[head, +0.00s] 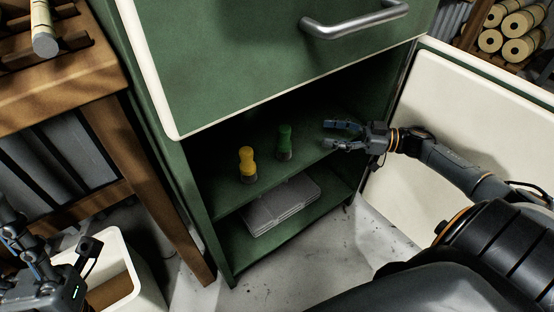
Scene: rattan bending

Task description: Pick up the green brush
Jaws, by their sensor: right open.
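The green brush (284,142) stands upright on the upper shelf inside the green cabinet (180,170). A yellow brush (247,165) stands to its left on the same shelf. My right gripper (334,134) reaches in from the right at the cabinet opening. Its fingers are open and point left toward the green brush, apart from it, with nothing between them. My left gripper (12,235) is at the lower left edge, partly cut off, and its jaw state is unclear.
A closed drawer with a metal handle (355,22) is above the opening. The cream door (470,120) stands open at right, close to my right arm. Grey flat boxes (283,205) lie on the lower shelf. A wooden bench (70,80) and white bin (118,265) are at left.

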